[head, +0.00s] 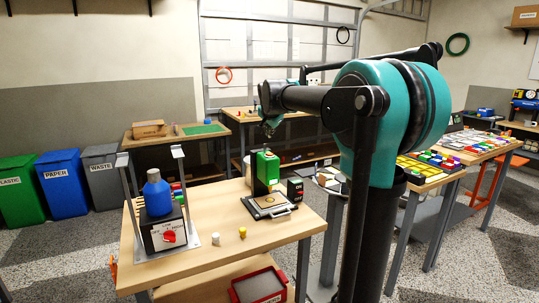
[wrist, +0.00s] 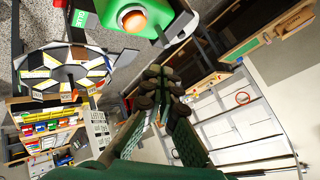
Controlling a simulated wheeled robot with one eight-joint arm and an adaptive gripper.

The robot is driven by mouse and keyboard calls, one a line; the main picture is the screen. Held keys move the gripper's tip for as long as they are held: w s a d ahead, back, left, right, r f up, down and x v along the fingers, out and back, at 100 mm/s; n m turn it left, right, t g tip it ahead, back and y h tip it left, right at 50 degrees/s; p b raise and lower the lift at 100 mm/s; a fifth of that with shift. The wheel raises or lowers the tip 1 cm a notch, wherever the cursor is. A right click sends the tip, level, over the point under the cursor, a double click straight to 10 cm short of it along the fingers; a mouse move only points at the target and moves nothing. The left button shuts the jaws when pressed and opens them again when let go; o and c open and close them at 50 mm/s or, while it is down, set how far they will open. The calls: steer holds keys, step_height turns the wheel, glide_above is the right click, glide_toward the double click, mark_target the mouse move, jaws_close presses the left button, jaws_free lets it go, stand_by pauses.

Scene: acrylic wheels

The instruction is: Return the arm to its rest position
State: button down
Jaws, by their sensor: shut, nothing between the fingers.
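My arm reaches from the right across the head view, and my gripper (head: 268,130) hangs at its end above the wooden workbench. It appears small and dark there, just above the green press (head: 267,168) on the bench. In the wrist view my gripper (wrist: 163,88) has its dark fingertips together, with nothing between them. A green machine part with an orange, knob-like top (wrist: 133,20) shows at the top of the wrist view, apart from the fingers.
The workbench (head: 215,270) holds a blue bottle (head: 157,194) on a framed device with a red knob, plus small white (head: 216,239) and yellow (head: 243,232) pieces. A red tray (head: 258,286) lies below. Bins (head: 62,183) stand left. A round segmented carousel (wrist: 65,72) shows in the wrist view.

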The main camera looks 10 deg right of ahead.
steer(key=s+d+f+n+g, duration=0.1)
steer(key=s+f+n, duration=0.2)
steer(key=s+f, duration=0.8)
steer(key=s+d+f+n+g, duration=0.1)
steer(key=s+f+n+g, duration=0.1)
steer(key=s+f, duration=1)
steer(key=s+d+f+n+g+y, duration=0.1)
steer(key=s+f+n, duration=0.4)
steer(key=s+f, duration=0.7)
steer(key=s+d+g, duration=0.1)
steer(key=s, duration=0.5)
steer(key=shift+w+d, duration=0.1)
steer(key=shift+w, duration=0.05)
